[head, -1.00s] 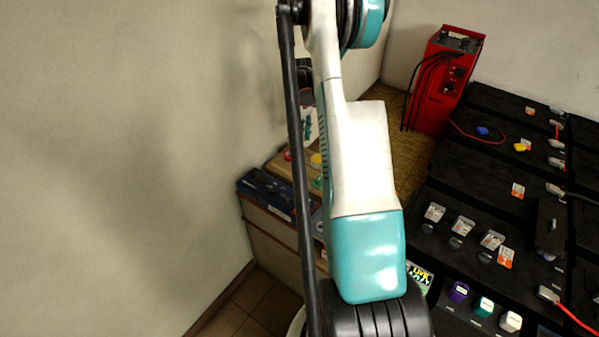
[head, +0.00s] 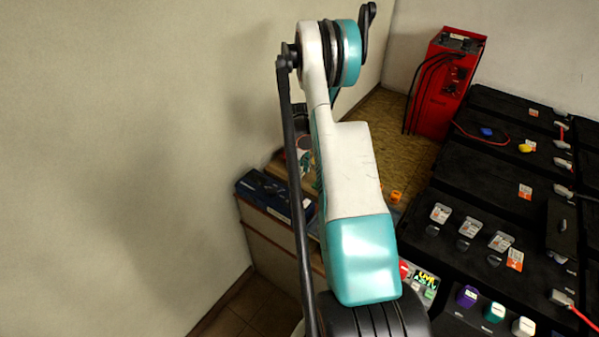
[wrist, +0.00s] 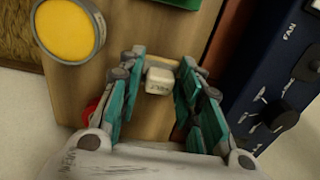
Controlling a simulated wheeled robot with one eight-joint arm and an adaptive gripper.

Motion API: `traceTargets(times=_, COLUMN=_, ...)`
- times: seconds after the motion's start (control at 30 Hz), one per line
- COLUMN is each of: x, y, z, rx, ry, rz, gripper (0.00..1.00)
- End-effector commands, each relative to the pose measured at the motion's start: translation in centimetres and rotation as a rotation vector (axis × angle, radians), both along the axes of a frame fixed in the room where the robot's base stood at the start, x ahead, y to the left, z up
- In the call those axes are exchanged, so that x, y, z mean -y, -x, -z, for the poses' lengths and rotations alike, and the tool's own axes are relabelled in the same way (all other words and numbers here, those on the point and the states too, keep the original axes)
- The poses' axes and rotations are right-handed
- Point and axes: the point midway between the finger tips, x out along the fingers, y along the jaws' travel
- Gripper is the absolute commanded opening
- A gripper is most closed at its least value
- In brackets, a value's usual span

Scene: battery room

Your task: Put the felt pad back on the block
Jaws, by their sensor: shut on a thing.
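In the wrist view, a small cream piece (wrist: 158,80) with faint dark markings sits between the fingertips of my gripper (wrist: 158,70), over a wooden surface. My gripper's teal fingers are shut on it. I cannot tell whether this piece is the felt pad or the block, and no other felt pad can be made out. In the head view my arm hides the gripper and most of the wooden shelf.
A yellow disc (wrist: 70,30), a green thing (wrist: 176,3) and a red thing (wrist: 92,108) lie around my gripper. A blue device (wrist: 280,75) marked FAN stands right. In the head view, black batteries (head: 495,165) and a red charger (head: 446,85) stand right.

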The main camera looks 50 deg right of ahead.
Motion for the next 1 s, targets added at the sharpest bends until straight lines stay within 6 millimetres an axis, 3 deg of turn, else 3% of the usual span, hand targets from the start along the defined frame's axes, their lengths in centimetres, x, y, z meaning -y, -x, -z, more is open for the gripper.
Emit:
traceTargets(times=0.4, x=0.0, y=0.0, z=0.8, rx=0.000, ry=0.000, rz=0.000, gripper=0.10)
traceTargets(times=0.43, x=0.0, y=0.0, z=0.7, rx=0.000, ry=0.000, rz=0.000, gripper=0.37)
traceTargets(times=0.5, x=0.0, y=0.0, z=0.6, rx=0.000, ry=0.000, rz=0.000, gripper=0.53)
traceTargets(times=0.87, x=0.0, y=0.0, z=0.5, rx=0.000, ry=0.000, rz=0.000, gripper=0.53)
traceTargets(times=1.0, x=0.0, y=0.0, z=-0.6, rx=0.000, ry=0.000, rz=0.000, gripper=0.53)
